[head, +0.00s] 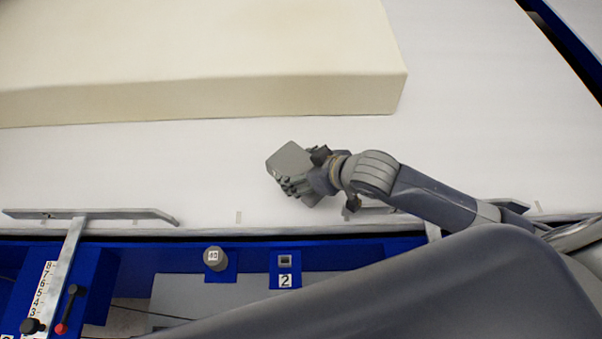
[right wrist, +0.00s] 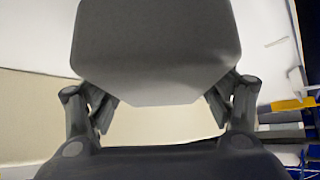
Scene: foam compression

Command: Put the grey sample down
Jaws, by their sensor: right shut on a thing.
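The grey sample (head: 290,160) is a flat grey block with cut corners. My right gripper (head: 294,180) is shut on it over the white table surface (head: 180,175), in front of the cream foam block. I cannot tell from the head view whether the sample touches the surface. In the right wrist view the sample (right wrist: 158,50) fills the upper middle, between the two fingers of the gripper (right wrist: 160,95). My left gripper is not in view.
A large cream foam block (head: 220,98) lies behind the sample. A metal rail (head: 95,214) runs along the front edge at left. A grey knob marked 40 (head: 214,258) and a blue block marked 2 (head: 285,268) stand below the edge. The white surface left of the sample is clear.

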